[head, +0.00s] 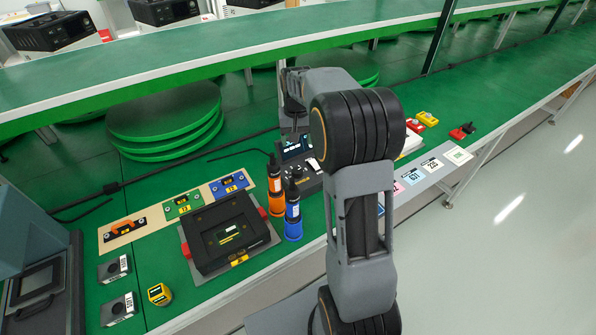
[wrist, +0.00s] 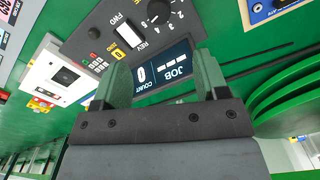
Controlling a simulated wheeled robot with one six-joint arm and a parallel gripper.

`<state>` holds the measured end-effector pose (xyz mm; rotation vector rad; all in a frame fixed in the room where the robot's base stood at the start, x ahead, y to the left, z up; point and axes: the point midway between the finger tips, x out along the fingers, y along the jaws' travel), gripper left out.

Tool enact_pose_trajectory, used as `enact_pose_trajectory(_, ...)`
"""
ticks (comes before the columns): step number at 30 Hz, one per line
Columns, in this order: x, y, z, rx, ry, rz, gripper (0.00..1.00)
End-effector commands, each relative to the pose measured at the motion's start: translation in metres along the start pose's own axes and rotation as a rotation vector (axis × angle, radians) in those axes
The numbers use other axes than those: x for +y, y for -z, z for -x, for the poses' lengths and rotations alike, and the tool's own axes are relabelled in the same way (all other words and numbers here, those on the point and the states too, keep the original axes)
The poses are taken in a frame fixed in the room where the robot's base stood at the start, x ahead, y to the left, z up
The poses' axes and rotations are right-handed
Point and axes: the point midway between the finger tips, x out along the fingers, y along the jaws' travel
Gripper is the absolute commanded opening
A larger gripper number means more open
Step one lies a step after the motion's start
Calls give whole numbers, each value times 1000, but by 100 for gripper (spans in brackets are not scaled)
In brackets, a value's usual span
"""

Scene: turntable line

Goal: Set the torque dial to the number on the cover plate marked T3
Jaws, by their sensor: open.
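The black controller (head: 312,183) stands behind the two screwdrivers, partly hidden by my arm. In the wrist view it appears upside down, with a lit JOB/COUNT display (wrist: 163,68) and a white FWD/REV switch (wrist: 128,33). A black dial knob (wrist: 158,9) with numbers around it is at the top edge; its setting is unreadable. My gripper (wrist: 162,78) is open and empty, its fingers either side of the display, apart from the knob.
A black fixture (head: 211,222) with red side knobs stands before the strip. Orange (head: 275,198) and blue (head: 293,222) screwdrivers stand close to the controller. Number cards (head: 432,165) lie at right. Green discs (head: 165,120) are stacked behind. A shelf (head: 200,55) runs above.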

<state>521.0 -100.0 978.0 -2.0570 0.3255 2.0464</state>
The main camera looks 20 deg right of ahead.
Motion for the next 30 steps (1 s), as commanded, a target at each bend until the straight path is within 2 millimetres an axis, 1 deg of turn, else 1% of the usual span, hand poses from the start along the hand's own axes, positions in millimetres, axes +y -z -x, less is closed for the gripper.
enact_pose_trajectory(5, 3, 4, -25, -10, -1, -8, 67)
enact_pose_trajectory(12, 3, 3, -71, -10, -1, -9, 67)
enact_pose_trajectory(18, 3, 3, -106, -9, -1, -8, 67)
enact_pose_trajectory(21, 3, 2, -119, -9, -1, -8, 67)
enact_pose_trajectory(24, 3, 3, -128, -7, -1, -8, 67)
enact_pose_trajectory(30, 3, 3, -138, -5, -1, -8, 67)
